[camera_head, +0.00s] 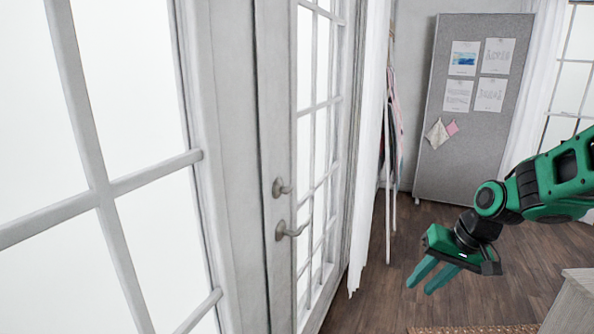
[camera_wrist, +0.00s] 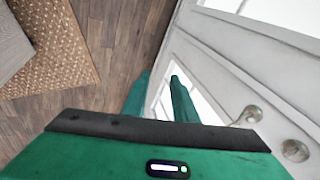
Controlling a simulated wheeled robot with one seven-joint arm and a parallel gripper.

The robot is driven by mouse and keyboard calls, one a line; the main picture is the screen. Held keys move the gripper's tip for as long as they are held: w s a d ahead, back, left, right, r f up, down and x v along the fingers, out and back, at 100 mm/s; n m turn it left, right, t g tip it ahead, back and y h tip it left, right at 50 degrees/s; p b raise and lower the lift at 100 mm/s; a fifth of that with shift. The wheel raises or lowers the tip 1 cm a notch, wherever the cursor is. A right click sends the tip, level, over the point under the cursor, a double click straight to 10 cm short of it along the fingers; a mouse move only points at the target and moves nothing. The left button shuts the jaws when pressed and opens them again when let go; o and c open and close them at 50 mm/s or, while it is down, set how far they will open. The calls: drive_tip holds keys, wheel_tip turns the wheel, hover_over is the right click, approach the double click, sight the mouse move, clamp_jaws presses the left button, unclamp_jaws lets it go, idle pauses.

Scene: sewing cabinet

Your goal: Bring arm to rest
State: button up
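My green arm (camera_head: 560,178) reaches in from the right edge in the head view, bent at the elbow. My gripper (camera_head: 420,283) hangs from it, tilted down and to the left, over the wooden floor. Its two teal fingers are apart with nothing between them. In the wrist view the fingers of my gripper (camera_wrist: 160,80) also stand apart and empty, with floor and door beyond them. The gripper appears clear of the door and of other things.
A white glazed door (camera_head: 270,150) with a lever handle (camera_head: 290,230) stands left of my gripper. A grey pinboard (camera_head: 425,170) and hanging clothes (camera_head: 396,115) are behind. A woven rug (camera_wrist: 75,60) and a grey furniture corner (camera_head: 572,305) lie nearby. The wooden floor (camera_head: 385,300) between is open.

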drive_tip(key=s+d+r+m+g+h, duration=0.1)
drive_tip(key=s+d, duration=0.5)
drive_tip(key=s, duration=0.6)
drive_tip(key=s+d+r+m+g+h, duration=0.2)
drive_tip(key=s+d, duration=0.3)
drive_tip(key=s, duration=0.7)
drive_tip(key=shift+s+d+r+m, duration=0.25)
drive_tip(key=shift+d+r+m, duration=0.05)
drive_tip(key=shift+d+m, duration=0.1)
drive_tip(key=shift+w+f, duration=0.25)
drive_tip(key=shift+w, duration=0.4)
drive_tip(key=shift+o, duration=0.5)
